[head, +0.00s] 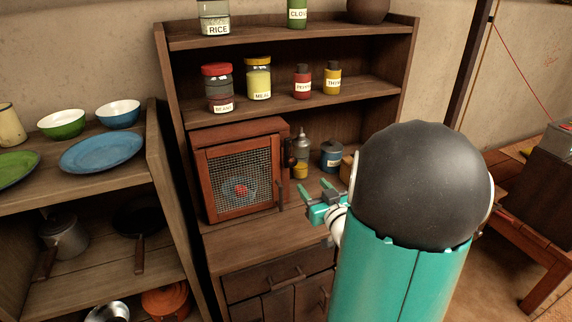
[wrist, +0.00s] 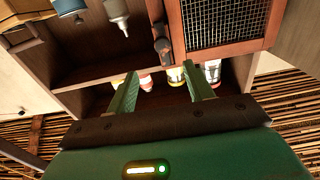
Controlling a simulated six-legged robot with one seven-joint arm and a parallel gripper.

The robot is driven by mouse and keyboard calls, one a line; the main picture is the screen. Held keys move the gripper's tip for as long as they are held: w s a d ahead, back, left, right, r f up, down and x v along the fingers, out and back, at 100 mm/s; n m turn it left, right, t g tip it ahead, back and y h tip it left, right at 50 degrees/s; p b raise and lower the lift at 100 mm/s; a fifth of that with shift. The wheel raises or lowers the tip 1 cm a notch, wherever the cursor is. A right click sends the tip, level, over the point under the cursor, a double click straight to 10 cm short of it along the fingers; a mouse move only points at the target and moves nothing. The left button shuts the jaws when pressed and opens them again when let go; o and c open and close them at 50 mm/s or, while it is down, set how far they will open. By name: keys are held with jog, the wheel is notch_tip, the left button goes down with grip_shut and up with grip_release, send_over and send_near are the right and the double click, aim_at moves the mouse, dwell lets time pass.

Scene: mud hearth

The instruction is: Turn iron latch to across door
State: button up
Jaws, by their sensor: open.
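The small red-brown cabinet with a mesh door (head: 211,182) stands on the wooden counter, and the door looks shut. The dark iron latch (head: 290,152) is at the cabinet's right front edge and looks upright, along the edge rather than across the door. In the wrist view, which looks upside down, the latch (wrist: 162,42) lies along the frame beside the mesh door (wrist: 228,46). My gripper (head: 315,198) is open and empty, to the right of the cabinet and lower than the latch. In the wrist view its green fingers (wrist: 160,82) are apart, and the latch is beyond them, not touched.
A grey bottle (head: 301,148) and a blue tin (head: 331,156) stand on the counter right of the cabinet. Jars, including a red-lidded one (head: 217,88), line the shelf above. A dish rack with a blue plate (head: 101,152) stands left. A dark door handle (head: 281,193) hangs below the latch.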

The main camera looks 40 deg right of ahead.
aim_at(293, 164)
jog(key=x, duration=1.3)
jog(key=shift+w+a+r, duration=0.1)
jog(key=shift+w+a, duration=0.05)
jog(key=shift+w, duration=0.35)
jog(key=c, duration=1)
